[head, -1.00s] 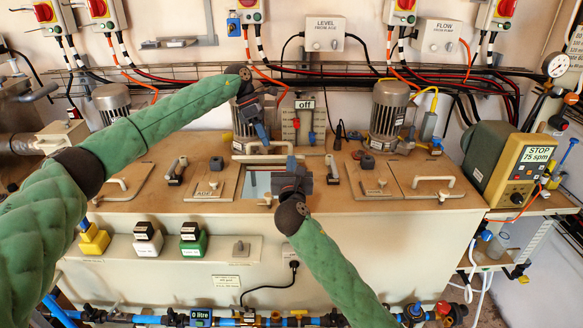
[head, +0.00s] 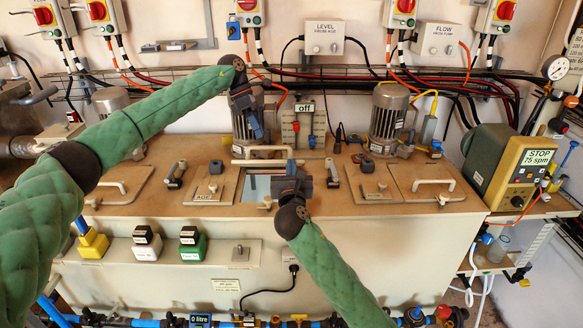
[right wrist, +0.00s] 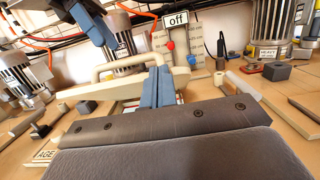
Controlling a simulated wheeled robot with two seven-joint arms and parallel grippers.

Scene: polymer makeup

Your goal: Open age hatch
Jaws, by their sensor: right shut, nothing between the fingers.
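The label reading AGE (head: 203,196) is on the table top, left of a pale opening (head: 256,187). It also shows in the right wrist view (right wrist: 45,155). Behind the opening is a cream hatch lid with a bar handle (head: 262,150), apparently raised; the handle also shows in the right wrist view (right wrist: 125,60). My right gripper (head: 290,166) is shut and empty at the opening's right side. Its blue fingers (right wrist: 157,88) overlap the lid's edge in view; contact is unclear. My left gripper (head: 258,130) points down behind the handle; its finger gap is unclear.
Other hatches with handles lie left (head: 120,187) and right (head: 432,182). Motors (head: 388,115) and an off sign with levers (head: 304,107) stand behind. A green pump with a display (head: 510,165) is at the right. The table's front edge is near my right arm.

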